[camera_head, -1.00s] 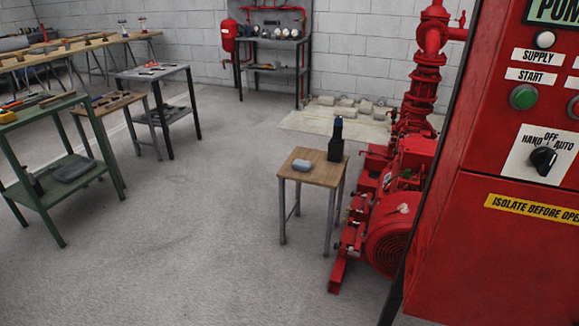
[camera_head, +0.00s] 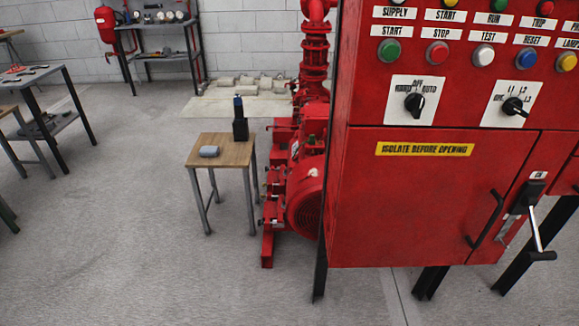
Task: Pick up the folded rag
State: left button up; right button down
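A small grey-blue folded bundle, which looks like the folded rag (camera_head: 209,151), lies on the left part of a small wooden-topped table (camera_head: 232,160) with grey legs. A dark upright object with a blue top (camera_head: 240,120) stands behind it on the same table, apart from it. Neither of my grippers shows in the head view. The table is some distance ahead, left of the red control panel.
A large red control panel (camera_head: 400,215) fills the right side, with a handle sticking out low at its right. A red pump (camera_head: 308,200) stands right of the small table. Grey benches (camera_head: 45,125) stand at far left. The floor (camera_head: 120,240) in front is clear.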

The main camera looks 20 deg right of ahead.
aim_at(204, 151)
jog(key=u, duration=0.4)
jog(key=i, duration=2.7)
jog(key=u, duration=0.05)
